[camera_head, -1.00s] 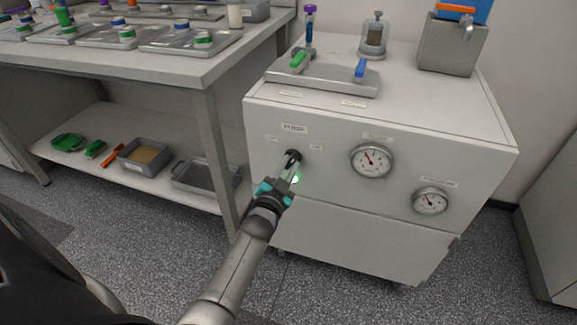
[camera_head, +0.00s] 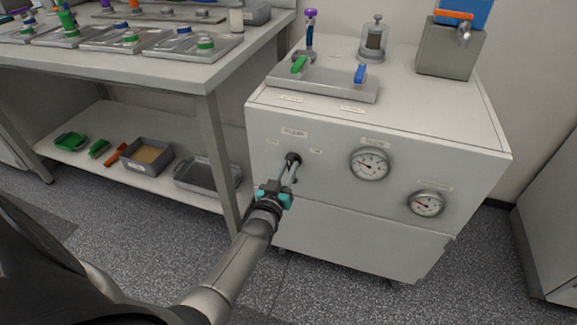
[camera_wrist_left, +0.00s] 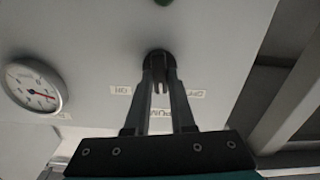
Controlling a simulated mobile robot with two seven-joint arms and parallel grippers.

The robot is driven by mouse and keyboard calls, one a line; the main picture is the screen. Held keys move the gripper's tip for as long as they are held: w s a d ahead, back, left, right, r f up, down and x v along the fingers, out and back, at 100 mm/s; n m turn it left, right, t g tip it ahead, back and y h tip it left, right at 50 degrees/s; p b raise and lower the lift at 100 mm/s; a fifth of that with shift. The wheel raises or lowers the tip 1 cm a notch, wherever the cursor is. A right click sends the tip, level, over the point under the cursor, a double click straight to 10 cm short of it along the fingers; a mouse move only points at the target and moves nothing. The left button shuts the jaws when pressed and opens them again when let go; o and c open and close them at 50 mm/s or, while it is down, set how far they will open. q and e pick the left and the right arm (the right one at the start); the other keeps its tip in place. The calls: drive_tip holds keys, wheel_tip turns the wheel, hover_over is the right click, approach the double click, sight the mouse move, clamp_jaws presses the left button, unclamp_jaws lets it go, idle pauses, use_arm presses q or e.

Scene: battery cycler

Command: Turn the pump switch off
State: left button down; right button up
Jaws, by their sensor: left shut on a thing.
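The pump switch (camera_head: 293,157) is a small black knob on the front of the white cabinet, below a label plate. My left gripper (camera_head: 292,164) reaches it from below, with its fingers shut on the knob. In the left wrist view the round dark switch (camera_wrist_left: 159,58) sits between the fingertips of my left gripper (camera_wrist_left: 161,84). The OFF label (camera_wrist_left: 195,94) and the ON label (camera_wrist_left: 119,89) appear upside down on either side. The fingers partly hide the knob and the PUMP label. The small lamp below the switch shows no green glow. My right gripper is not in view.
Two round gauges, the upper one (camera_head: 369,164) and the lower one (camera_head: 426,203), stand out from the cabinet front (camera_head: 400,135) to the right. Valves with green and blue handles sit on top. A workbench (camera_head: 170,68) with a lower shelf stands at left.

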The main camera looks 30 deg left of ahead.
use_arm(q)
drive_tip(key=shift+f+n, duration=0.1)
drive_tip(key=shift+n, duration=2)
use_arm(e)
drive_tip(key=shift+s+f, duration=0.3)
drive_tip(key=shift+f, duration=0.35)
use_arm(q)
drive_tip(key=c, duration=0.8)
unclamp_jaws()
drive_tip(key=shift+o, duration=0.2)
drive_tip(key=shift+s+p, duration=0.1)
drive_tip(key=shift+p, duration=0.2)
